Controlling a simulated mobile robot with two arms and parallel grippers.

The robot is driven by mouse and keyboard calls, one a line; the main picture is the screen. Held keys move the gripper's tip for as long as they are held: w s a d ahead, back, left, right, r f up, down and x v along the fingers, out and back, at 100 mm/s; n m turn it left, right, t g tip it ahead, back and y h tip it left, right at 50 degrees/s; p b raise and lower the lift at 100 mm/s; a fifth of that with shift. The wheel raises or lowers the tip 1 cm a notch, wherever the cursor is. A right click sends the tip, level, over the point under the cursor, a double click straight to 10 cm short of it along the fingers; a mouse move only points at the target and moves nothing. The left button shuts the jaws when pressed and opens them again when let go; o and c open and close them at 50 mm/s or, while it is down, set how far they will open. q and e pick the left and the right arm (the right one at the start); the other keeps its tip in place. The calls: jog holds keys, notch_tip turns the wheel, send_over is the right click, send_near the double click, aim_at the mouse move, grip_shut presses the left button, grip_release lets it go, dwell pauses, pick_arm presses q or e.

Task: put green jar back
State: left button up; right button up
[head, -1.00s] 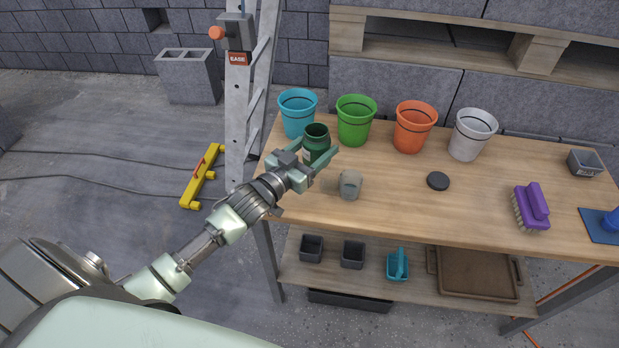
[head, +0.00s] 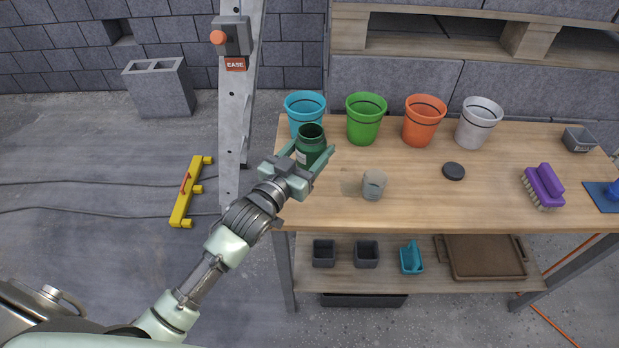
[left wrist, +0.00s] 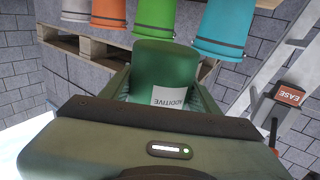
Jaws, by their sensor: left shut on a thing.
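The green jar (head: 311,146) is dark green with an open top and a white label. In the left wrist view the jar (left wrist: 155,70) fills the space between the fingers, and its label reads "ADDITIVE". My left gripper (head: 309,154) is shut on the jar, over the left end of the wooden workbench (head: 420,205), in front of the blue pot (head: 304,110). I cannot tell whether the jar's base touches the bench. My right gripper is not in view.
Green (head: 366,120), orange (head: 424,122) and white (head: 477,124) pots line the bench's back. A grey cup (head: 373,186), dark disc (head: 453,171) and purple brush (head: 543,187) stand nearer the front. A ladder (head: 231,130) stands left. The bench's middle has free room.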

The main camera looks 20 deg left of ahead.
pick_arm(q)
notch_tip(320, 180, down, 6)
jog(key=shift+f, duration=0.15)
notch_tip(320, 180, down, 3)
jog(key=shift+a+f+b, duration=0.1)
jog(key=shift+b, duration=0.35)
jog(key=shift+f, duration=0.15)
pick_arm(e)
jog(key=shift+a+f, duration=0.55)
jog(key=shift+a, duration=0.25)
pick_arm(q)
jog(key=shift+f, duration=0.1)
jog(key=o, duration=1.6)
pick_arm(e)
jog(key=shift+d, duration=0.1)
